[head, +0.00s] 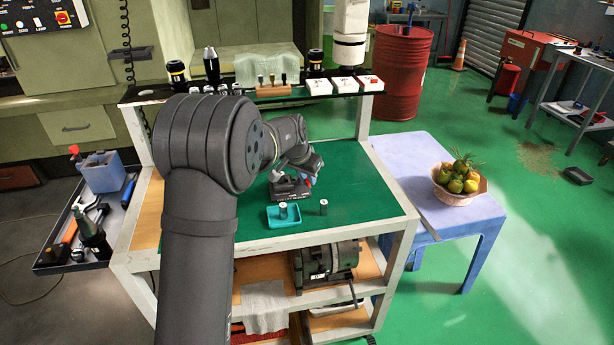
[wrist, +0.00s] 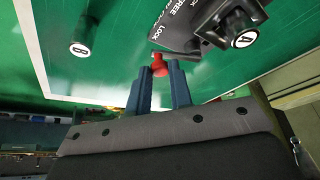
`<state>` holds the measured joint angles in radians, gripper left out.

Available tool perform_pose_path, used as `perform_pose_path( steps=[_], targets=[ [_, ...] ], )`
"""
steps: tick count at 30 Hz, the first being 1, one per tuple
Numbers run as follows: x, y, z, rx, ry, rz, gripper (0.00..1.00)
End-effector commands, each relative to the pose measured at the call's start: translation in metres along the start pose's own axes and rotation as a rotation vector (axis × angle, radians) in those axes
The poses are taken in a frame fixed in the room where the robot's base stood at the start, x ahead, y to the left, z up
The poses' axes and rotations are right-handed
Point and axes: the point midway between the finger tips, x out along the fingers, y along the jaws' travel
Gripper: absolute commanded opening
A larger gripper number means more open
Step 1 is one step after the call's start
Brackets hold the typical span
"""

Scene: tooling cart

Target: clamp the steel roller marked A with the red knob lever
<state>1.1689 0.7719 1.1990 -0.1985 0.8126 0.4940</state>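The clamp fixture (head: 292,194) is a dark block on the green mat. In the wrist view its plate (wrist: 185,30) carries the words FREE and LOCK. A roller with a white marked top (wrist: 244,39) sits at the fixture; its rotated letter looks like an A but is hard to read. In the head view my gripper (head: 309,170) is partly hidden by my arm. Another roller (wrist: 80,48), its mark resembling a B, stands upright on the mat.
In the head view a teal tray (head: 272,222) holds one roller (head: 283,210), and another roller (head: 324,207) stands right of it. A raised shelf (head: 225,92) with holders and white boxes runs along the back. The mat's right side (head: 375,200) is clear.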

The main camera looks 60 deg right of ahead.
Motion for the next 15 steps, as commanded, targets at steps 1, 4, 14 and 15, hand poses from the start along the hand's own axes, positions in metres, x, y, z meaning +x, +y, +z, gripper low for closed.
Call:
perform_pose_path(
  steps=[1,4,14,15],
  targets=[
    [-0.0001,0.0001,0.0000,-0.002,0.000,-0.001,0.00],
    [0.0004,0.0011,-0.0009,-0.018,-0.001,-0.007,0.00],
    [0.0011,0.0019,-0.0021,-0.053,-0.002,-0.021,0.00],
    [0.0011,0.0020,-0.0021,-0.053,-0.002,-0.021,0.00]
  ],
)
